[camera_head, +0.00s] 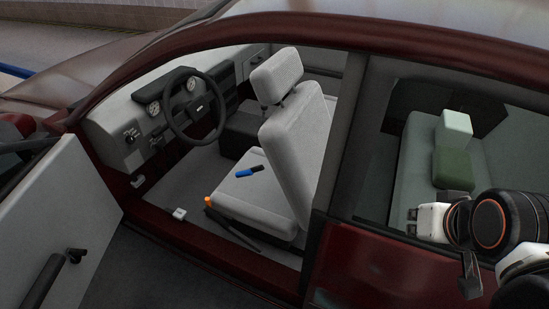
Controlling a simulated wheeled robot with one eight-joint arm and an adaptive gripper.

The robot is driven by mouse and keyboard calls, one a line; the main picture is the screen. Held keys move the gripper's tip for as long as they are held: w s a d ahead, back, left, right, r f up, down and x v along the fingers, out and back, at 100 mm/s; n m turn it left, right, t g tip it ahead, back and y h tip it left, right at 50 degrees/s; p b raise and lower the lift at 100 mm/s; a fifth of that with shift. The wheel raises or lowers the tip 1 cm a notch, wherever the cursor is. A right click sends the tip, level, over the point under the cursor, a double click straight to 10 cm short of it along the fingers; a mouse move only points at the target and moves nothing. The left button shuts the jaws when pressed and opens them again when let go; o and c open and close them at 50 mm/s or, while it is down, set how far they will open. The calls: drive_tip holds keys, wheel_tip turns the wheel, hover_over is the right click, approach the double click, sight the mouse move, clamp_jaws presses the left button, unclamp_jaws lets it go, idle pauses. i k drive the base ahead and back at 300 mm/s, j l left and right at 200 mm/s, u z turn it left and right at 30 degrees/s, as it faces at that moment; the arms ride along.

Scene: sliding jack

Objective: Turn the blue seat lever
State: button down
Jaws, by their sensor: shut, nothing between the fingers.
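A short blue piece with a black end (245,172) shows on the light grey front seat (240,194), near the foot of the backrest. I cannot tell whether it is fixed to the seat or lies loose on it. A dark bar with an orange end (232,227) runs along the seat's lower near side. My gripper (470,286) is at the lower right, outside the car beside the rear door and well apart from the seat. Its dark fingers point down and are shut, with nothing held.
The front door (70,225) stands open at the left. The steering wheel (195,103) is ahead of the seat. A small white piece (179,214) is by the sill.

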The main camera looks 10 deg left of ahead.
sight(249, 172)
drive_tip(key=i+j+u, duration=0.2)
drive_tip(key=j, duration=0.2)
drive_tip(key=i+j+u, duration=0.2)
drive_tip(key=j, duration=0.15)
drive_tip(key=i+j+u, duration=0.2)
drive_tip(key=j, duration=0.15)
